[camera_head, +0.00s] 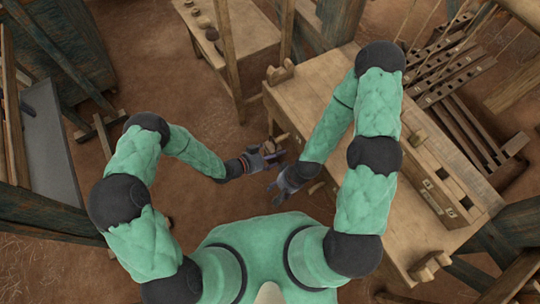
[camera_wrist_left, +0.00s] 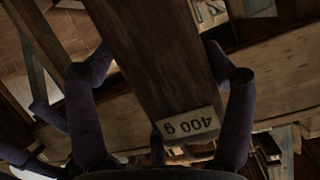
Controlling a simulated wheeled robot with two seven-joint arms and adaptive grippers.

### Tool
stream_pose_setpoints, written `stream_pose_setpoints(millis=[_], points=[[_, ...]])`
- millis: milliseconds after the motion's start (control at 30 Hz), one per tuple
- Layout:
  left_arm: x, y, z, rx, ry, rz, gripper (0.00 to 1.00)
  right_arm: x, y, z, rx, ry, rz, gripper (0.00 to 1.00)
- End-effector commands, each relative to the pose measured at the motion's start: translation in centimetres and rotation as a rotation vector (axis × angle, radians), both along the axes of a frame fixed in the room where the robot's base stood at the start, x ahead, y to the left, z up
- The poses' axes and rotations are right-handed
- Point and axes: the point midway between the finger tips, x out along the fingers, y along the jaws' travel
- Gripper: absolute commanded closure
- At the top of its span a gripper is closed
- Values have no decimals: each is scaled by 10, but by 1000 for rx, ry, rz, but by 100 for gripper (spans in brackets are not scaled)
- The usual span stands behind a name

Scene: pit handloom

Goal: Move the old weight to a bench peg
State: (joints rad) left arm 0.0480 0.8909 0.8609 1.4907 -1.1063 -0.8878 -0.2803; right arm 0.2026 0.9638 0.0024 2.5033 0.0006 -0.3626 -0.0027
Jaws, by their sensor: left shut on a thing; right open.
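A dark brown wooden weight (camera_wrist_left: 155,65) with a pale label reading "400 g", upside down, fills the middle of the left wrist view. My left gripper (camera_head: 268,157) is shut on it, with a dark finger on each side of the block. In the head view this gripper is beside the left edge of the wooden bench (camera_head: 310,85), and the weight is too small to make out surely there. My right gripper (camera_head: 279,190) is open and empty, just below the left one, near the same edge. I cannot clearly pick out a bench peg.
A smaller wooden table (camera_head: 245,40) with posts stands at the top, with small round items on it. The loom's dark beams (camera_head: 465,75) and threads are at the upper right. A grey panel (camera_head: 50,140) stands at the left. Bare earth floor (camera_head: 190,95) lies between.

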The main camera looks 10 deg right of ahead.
Motion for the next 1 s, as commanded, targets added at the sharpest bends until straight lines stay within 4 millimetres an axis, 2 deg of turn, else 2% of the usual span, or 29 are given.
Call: stream_pose_setpoints(millis=[500,1000], points=[[10,-27,0,-1,-2,-1,69,0,0,-2,0,0,0,43],[12,-30,-7,-1,-2,1,69,0,0,-1,0,0,0,43]])
